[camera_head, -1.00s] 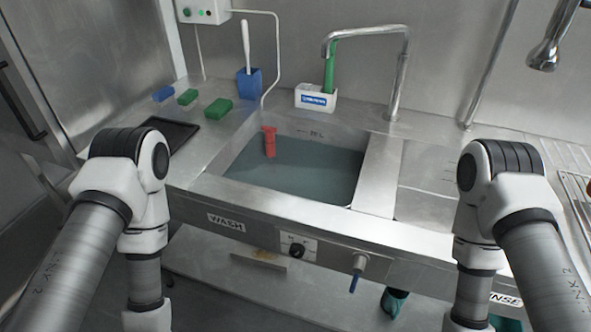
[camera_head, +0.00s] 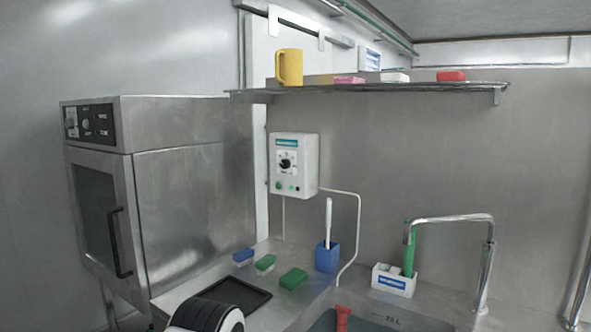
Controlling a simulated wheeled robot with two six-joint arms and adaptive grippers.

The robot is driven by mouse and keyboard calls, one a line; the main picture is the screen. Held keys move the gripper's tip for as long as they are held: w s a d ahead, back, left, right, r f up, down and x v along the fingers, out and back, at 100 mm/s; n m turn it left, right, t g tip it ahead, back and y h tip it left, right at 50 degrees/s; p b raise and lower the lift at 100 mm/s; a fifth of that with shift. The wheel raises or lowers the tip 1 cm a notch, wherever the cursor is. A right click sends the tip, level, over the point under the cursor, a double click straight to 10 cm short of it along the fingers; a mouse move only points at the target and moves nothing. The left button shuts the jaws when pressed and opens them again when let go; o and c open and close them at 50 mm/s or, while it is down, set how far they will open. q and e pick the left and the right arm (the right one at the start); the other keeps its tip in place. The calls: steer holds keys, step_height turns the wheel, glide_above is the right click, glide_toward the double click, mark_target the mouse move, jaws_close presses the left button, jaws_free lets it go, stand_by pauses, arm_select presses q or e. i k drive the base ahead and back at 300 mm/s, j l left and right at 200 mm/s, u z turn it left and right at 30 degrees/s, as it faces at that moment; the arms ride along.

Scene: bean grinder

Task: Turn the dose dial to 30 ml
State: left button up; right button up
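A white wall box (camera_head: 294,165) hangs on the back wall above the counter's left part. It carries a round black dial (camera_head: 286,162) with markings around it, too small to read. A green label is above the dial, and small green and red buttons are below it. Part of my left arm shows at the bottom edge. Neither gripper is in view. The black knob on the sink front, seen earlier, is out of view.
A steel dishwasher-like cabinet (camera_head: 160,190) with a dark handle stands at the left. A wall shelf (camera_head: 380,88) holds a yellow jug (camera_head: 289,67) and small boxes. Sponges, a black tray (camera_head: 232,295), a blue brush holder (camera_head: 327,257) and a tap (camera_head: 487,265) occupy the counter.

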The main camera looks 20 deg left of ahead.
mark_target(284, 164)
steer(key=i+j+z, duration=0.25)
steer(key=j, duration=0.35)
steer(key=j+z, duration=0.2)
steer(key=j, duration=0.4)
steer(key=i+j+z, duration=0.1)
steer(key=j+z, duration=0.15)
steer(key=j, duration=0.45)
